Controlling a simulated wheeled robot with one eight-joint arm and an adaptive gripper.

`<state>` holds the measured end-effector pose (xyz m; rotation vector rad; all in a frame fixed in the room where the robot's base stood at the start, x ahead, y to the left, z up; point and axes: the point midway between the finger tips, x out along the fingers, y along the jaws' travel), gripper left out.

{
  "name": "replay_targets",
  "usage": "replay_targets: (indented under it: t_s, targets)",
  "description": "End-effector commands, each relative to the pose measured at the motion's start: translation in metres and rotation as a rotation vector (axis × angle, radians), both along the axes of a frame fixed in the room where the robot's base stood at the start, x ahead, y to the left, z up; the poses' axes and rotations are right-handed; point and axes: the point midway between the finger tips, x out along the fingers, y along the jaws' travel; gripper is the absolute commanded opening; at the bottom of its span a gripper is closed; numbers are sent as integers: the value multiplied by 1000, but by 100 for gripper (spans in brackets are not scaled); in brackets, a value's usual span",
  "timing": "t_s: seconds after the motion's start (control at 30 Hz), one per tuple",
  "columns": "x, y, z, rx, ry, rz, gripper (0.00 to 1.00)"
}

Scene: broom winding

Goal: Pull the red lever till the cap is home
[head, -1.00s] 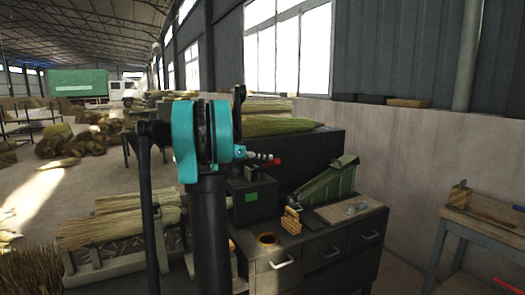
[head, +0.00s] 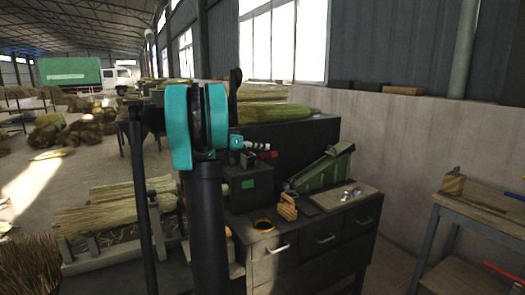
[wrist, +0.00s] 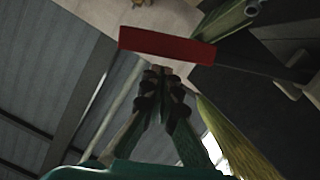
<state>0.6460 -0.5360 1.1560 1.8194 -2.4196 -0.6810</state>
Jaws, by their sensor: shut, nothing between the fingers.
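The red lever grip (wrist: 165,45) crosses the upper middle of the wrist view, on a dark bar running off to the right. In the head view a small red part (head: 266,154), seemingly the same grip, shows above the black box with a green label (head: 248,184). My gripper (wrist: 161,71) has its fingertips together, with nothing between them. The tips lie just below the red grip in the wrist picture; I cannot tell whether they touch it. In the head view my arm hides much of this area. I cannot make out the cap.
The dark drawer cabinet (head: 312,245) carries a green sloped device (head: 323,167), a wooden block (head: 288,207) and a board with small metal parts (head: 343,195). A wooden table (head: 490,207) stands at right. Broom bundles (head: 110,214) lie on a rack at left.

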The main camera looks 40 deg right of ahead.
Motion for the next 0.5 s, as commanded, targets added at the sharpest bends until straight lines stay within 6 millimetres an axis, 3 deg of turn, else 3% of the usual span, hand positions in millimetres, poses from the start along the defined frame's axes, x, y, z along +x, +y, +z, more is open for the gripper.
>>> replay_targets:
  t_s: [0.17, 0.5]
  targets:
    - [8, -5, 30, 0, 0, 5, 0]
    - [30, 64, 44, -1, 0, 6, 0]
